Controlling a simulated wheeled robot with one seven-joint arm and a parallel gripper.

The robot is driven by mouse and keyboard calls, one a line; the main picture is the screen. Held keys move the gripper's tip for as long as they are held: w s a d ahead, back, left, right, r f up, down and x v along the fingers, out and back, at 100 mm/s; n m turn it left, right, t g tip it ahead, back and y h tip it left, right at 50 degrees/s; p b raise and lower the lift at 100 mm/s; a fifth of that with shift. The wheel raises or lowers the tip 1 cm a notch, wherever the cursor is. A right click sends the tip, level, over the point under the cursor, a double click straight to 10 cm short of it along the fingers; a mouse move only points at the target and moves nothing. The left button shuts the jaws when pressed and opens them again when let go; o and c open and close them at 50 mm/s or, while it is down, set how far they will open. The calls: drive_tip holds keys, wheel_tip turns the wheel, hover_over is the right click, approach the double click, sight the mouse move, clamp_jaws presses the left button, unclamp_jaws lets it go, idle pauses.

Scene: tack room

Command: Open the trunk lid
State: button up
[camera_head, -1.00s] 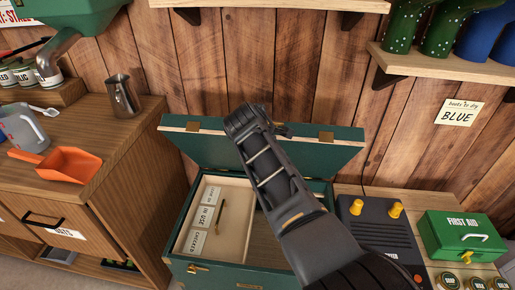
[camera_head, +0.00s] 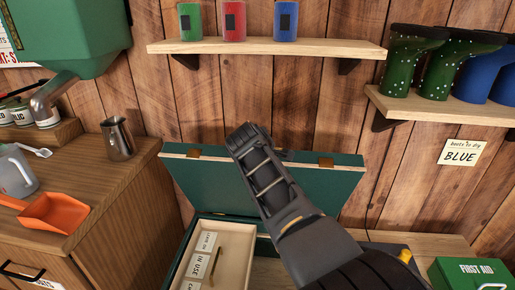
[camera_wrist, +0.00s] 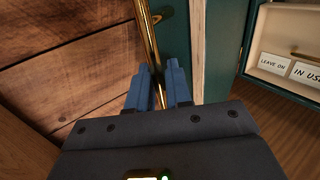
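The green trunk lid (camera_head: 325,200) stands raised behind the open trunk (camera_head: 187,250), with its wooden rim and brass fittings along the top. My gripper (camera_head: 247,135) reaches over the lid's top edge, and its fingertips are hidden in the head view. In the wrist view the blue fingers (camera_wrist: 158,88) are closed around a brass bar handle (camera_wrist: 150,45) on the lid's outer face, with little or no gap. The green lid face (camera_wrist: 178,50) lies just right of the bar. A pale tray (camera_wrist: 285,40) with labels shows inside the trunk.
A plank wall (camera_head: 290,100) stands close behind the lid. A shelf (camera_head: 265,47) with three canisters hangs above it. A wooden cabinet (camera_head: 100,190) with an orange scoop (camera_head: 58,212) is at left. A green first aid box (camera_head: 470,274) is at lower right.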

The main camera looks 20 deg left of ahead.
drive_tip(key=shift+o, duration=0.9)
drive_tip(key=shift+f, duration=0.15)
drive_tip(key=shift+s+r, duration=0.3)
drive_tip(key=shift+r, duration=0.05)
drive_tip(key=p+v, duration=0.1)
drive_tip(key=v, duration=0.6)
drive_tip(key=shift+p, duration=0.35)
drive_tip(key=shift+d+f, duration=0.1)
drive_tip(key=shift+f, duration=0.05)
